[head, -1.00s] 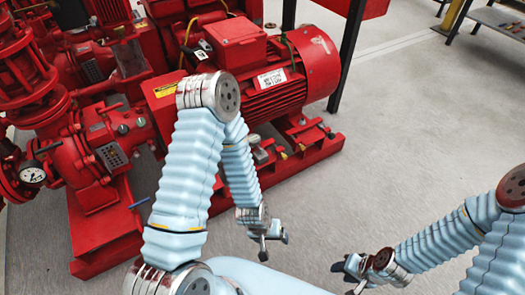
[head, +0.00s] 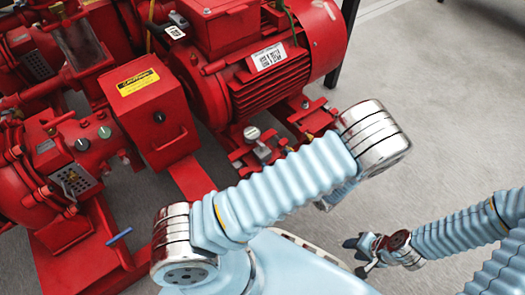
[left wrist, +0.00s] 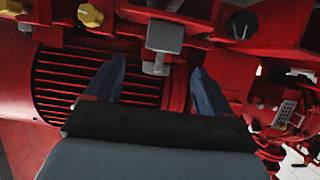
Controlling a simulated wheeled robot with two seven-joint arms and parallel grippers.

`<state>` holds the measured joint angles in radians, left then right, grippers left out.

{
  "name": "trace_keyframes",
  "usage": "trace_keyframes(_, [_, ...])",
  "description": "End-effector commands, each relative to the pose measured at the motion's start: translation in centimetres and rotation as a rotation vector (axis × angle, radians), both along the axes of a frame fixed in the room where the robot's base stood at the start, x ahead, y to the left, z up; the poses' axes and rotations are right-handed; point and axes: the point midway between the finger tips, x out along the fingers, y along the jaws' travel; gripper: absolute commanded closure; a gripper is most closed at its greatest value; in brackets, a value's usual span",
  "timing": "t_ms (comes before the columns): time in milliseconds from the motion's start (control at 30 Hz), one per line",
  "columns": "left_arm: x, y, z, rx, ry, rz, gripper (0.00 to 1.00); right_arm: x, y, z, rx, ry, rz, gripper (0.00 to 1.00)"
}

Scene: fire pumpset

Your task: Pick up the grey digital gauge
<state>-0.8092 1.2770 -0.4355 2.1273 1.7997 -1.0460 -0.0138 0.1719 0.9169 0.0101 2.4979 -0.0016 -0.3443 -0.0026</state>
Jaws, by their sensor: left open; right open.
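A small grey block-shaped device (head: 262,152), which looks like the digital gauge, sits on the red base beside the motor in the head view. In the left wrist view the grey gauge (left wrist: 164,37) is at top centre, with a lighter stub below it. My left gripper (left wrist: 156,76) is open, its dark blue fingers to either side of the stub in the picture. The gauge appears beyond the fingertips; I cannot tell how far. In the head view my left gripper is hidden behind my left arm. My right gripper (head: 364,254) is open and empty, low over the floor.
A grey round fitting (head: 251,133) sits beside the gauge. The wrist view shows yellow knobs (left wrist: 90,16) left of it and a dark round knob (left wrist: 243,25) right of it. The red motor (head: 262,80) and red box (head: 153,118) stand close. Floor at right is clear.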

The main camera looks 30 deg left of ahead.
Motion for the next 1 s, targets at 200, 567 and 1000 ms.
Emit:
trace_keyframes(200, [1.2, 3.1, -1.5, 0.000, 0.002, 0.000, 0.17, 0.0, 0.1, -0.7, 0.002, 0.001, 0.001, 0.57])
trace_keyframes(567, [2.6, 7.0, -3.2, -0.001, 0.004, 0.000, 0.17, 0.0, 0.1, -1.7, 0.002, 0.001, 0.000, 0.57])
trace_keyframes(1000, [3.1, 8.1, -3.5, -0.003, 0.001, -0.002, 0.31, 0.0, 0.1, -1.8, 0.002, 0.000, 0.000, 0.57])
